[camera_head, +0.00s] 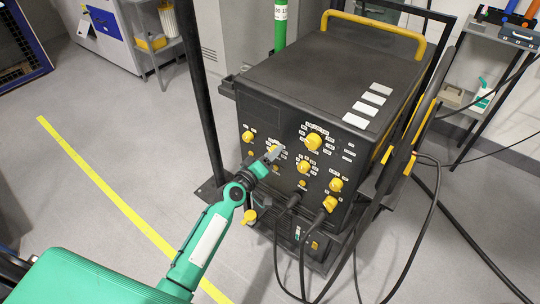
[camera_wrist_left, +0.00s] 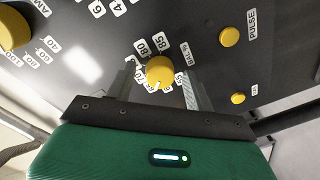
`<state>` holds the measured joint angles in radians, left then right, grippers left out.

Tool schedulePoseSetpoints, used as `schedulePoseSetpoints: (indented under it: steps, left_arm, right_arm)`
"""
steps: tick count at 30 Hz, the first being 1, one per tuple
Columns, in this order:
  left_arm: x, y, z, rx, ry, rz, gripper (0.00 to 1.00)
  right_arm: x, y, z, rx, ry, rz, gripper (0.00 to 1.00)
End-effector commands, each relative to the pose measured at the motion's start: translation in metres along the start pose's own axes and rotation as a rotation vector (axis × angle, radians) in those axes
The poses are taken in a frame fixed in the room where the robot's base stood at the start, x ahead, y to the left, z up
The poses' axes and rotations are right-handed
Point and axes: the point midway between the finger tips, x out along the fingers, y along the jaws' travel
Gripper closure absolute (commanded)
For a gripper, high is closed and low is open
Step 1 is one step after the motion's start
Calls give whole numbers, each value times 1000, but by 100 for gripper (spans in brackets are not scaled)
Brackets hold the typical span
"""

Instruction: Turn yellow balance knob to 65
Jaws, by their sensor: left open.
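The yellow balance knob (camera_wrist_left: 159,70) sits on the dark front panel, with a "BAL %" label beside it in the left wrist view. White number tags such as 80, 85 and 70 ring it. A pale mark shows on its lower edge, but I cannot read its setting surely. My left gripper (camera_wrist_left: 158,80) is open, with one finger on each side of the knob; I cannot tell whether they touch it. In the head view my left gripper (camera_head: 274,153) is at the panel and mostly hides this knob. My right gripper is not in view.
The black machine (camera_head: 335,70) has several other yellow knobs, including a large upper one (camera_head: 313,142) and one at the left (camera_head: 247,136). Black cables (camera_head: 302,235) hang from its lower front. A dark post (camera_head: 203,95) stands left of it. The floor at left is clear.

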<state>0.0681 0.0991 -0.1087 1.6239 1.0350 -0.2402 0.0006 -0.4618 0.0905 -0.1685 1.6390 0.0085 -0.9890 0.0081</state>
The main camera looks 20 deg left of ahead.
Motion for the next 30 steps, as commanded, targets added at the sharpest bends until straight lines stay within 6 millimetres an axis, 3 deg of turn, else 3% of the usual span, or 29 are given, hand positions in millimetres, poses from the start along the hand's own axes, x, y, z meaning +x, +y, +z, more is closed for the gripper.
schedulePoseSetpoints:
  steps: [5,21,30]
  left_arm:
    - [-17,-1,0,0,-1,-1,47]
    - [-116,-2,1,2,-2,-2,47]
    - [-137,-1,0,0,-1,-1,47]
  right_arm:
    - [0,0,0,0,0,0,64]
    - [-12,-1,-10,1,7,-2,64]
    - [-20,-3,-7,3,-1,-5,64]
